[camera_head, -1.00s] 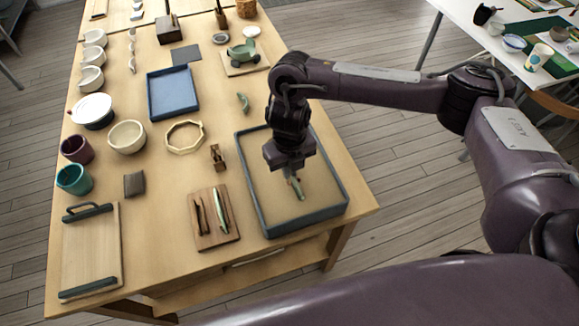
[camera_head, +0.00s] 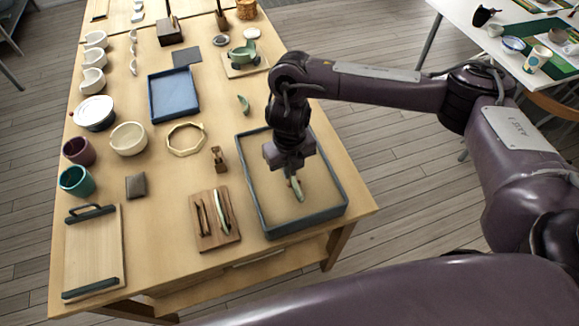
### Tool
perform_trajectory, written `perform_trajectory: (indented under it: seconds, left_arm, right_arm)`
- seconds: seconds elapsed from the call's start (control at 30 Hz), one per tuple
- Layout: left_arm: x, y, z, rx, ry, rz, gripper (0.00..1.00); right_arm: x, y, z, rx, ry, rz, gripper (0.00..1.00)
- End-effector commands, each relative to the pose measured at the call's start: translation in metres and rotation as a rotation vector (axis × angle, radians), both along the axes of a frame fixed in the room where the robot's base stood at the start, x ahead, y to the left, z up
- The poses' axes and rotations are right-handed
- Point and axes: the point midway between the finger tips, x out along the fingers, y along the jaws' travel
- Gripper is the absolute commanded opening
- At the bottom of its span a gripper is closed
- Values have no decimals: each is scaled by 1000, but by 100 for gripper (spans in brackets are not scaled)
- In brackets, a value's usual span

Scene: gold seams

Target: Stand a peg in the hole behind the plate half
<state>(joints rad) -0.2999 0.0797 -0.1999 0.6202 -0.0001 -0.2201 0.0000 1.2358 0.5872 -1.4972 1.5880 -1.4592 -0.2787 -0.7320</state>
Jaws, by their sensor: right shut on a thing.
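My right gripper (camera_head: 293,176) points down over the grey-rimmed sand tray (camera_head: 344,198) at the table's front right. It is shut on a slender piece (camera_head: 298,190) with pale green and reddish-brown tones. I cannot tell whether this piece is a peg, nor whether its lower end touches the sand. Left of the tray, a brown wooden board (camera_head: 231,239) carries a pale green-white curved piece (camera_head: 222,211), possibly a plate half seen edge-on, and a dark slot or strip beside it. No hole can be made out. My left gripper is out of view.
A small wooden block (camera_head: 218,159) stands left of the tray. A green crescent piece (camera_head: 244,104) lies behind it. An octagonal frame (camera_head: 186,152), blue tray (camera_head: 195,100), bowls (camera_head: 128,152), cups (camera_head: 76,181) and a handled board (camera_head: 92,262) occupy the left side.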

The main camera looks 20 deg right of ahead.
Motion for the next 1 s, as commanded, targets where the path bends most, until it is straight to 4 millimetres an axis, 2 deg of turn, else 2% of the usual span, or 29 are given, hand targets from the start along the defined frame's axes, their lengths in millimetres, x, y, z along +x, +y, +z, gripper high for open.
perform_trajectory:
  seconds: [1.0]
  left_arm:
    - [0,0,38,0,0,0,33]
  right_arm:
    - [0,0,40,0,0,0,0]
